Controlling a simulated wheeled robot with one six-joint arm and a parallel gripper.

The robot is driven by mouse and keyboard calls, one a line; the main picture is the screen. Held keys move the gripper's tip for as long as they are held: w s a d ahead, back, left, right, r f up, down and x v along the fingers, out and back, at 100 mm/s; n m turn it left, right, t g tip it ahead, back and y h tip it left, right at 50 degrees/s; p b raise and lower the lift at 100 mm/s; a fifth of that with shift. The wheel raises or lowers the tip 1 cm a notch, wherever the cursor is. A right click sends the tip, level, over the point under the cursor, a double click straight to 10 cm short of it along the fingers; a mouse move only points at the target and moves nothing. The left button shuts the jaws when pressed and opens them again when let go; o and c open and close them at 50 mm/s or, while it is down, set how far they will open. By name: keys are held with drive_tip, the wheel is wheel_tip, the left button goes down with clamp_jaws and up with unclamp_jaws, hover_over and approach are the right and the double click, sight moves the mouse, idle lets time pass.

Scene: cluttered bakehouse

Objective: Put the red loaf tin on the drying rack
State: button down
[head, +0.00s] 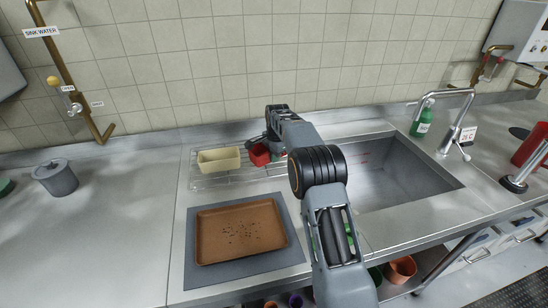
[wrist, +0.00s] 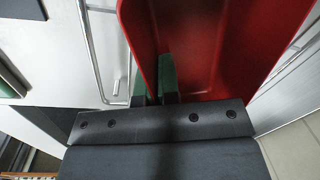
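The red loaf tin (head: 259,155) is at the right part of the wire drying rack (head: 206,183), beside a cream loaf tin (head: 218,160). It fills much of the wrist view (wrist: 225,50). My gripper (wrist: 155,78) has its two green-padded fingers on either side of the tin's wall, shut on it. In the head view my arm hides the gripper's fingers and part of the tin. I cannot tell whether the tin touches the rack wires or hangs just above them.
A brown baking tray (head: 243,232) with dark crumbs lies on a grey mat in front of the rack. The sink (head: 405,170) is to the right, with a tap (head: 458,125) and a green bottle (head: 422,119). A grey lidded pot (head: 56,178) stands left; the counter between is clear.

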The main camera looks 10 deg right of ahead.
drive_tip(key=shift+f, duration=0.2)
drive_tip(key=shift+f, duration=0.15)
drive_tip(key=c, duration=1.4)
unclamp_jaws()
drive_tip(key=shift+o, duration=0.2)
